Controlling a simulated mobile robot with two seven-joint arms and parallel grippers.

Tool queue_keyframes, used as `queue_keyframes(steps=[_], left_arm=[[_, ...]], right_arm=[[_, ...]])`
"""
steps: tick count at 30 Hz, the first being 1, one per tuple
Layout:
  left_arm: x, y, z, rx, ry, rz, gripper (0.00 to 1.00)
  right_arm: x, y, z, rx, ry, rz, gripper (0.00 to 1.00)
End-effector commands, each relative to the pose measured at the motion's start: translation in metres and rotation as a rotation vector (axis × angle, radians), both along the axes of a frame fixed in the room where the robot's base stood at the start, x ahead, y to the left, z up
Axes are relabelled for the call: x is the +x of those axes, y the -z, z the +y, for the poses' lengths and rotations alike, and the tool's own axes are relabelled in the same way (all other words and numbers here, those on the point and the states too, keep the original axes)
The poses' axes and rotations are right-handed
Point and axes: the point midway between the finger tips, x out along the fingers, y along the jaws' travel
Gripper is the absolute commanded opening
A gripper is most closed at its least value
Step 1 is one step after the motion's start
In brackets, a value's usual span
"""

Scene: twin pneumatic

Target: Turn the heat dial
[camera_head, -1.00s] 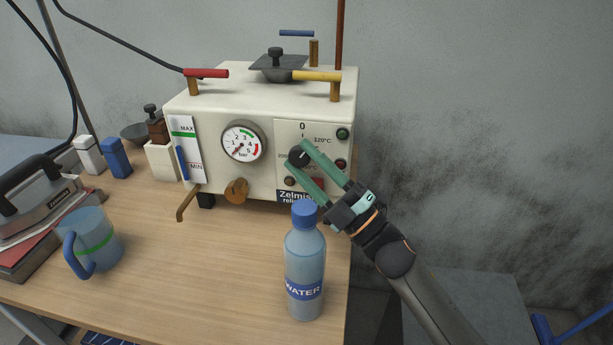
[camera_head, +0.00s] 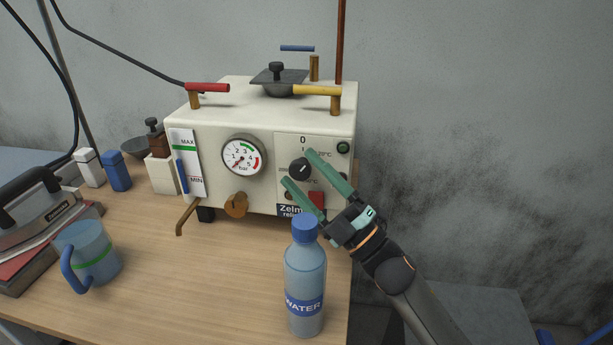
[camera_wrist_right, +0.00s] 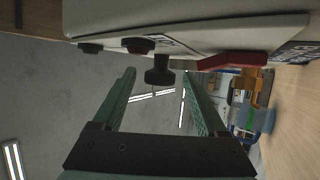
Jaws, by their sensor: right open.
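The heat dial (camera_head: 299,169) is a round black knob on the right panel of the cream steam box's front. Its white mark points to the upper right, and a 0 is printed above it. My right gripper (camera_head: 297,166) is open, with green fingers coming from the lower right. One fingertip is above right of the dial, the other below left, and no grip shows. In the right wrist view the black knob (camera_wrist_right: 159,74) sits between and just past the fingertips (camera_wrist_right: 158,78). My left gripper is not in view.
The cream box (camera_head: 225,102) stands on a wooden table (camera_head: 235,285). A red switch (camera_head: 316,200) is below right of the dial, close to the fingers. A water bottle (camera_head: 305,280) stands in front, below the gripper. A pressure gauge (camera_head: 242,157) is left of the dial.

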Motion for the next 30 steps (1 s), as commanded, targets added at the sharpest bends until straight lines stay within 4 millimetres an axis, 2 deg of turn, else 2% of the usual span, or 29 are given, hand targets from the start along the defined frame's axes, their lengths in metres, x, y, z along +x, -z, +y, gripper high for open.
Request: queue_keyframes(steps=[7,21,30], left_arm=[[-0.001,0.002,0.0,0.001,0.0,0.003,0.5],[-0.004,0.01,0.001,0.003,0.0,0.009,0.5],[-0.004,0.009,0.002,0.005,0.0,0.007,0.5]], right_arm=[[-0.008,0.01,-0.011,-0.001,0.001,0.002,0.75],[-0.057,0.06,-0.072,-0.001,0.001,0.003,0.75],[-0.066,0.067,-0.083,-0.001,0.0,-0.001,0.75]])
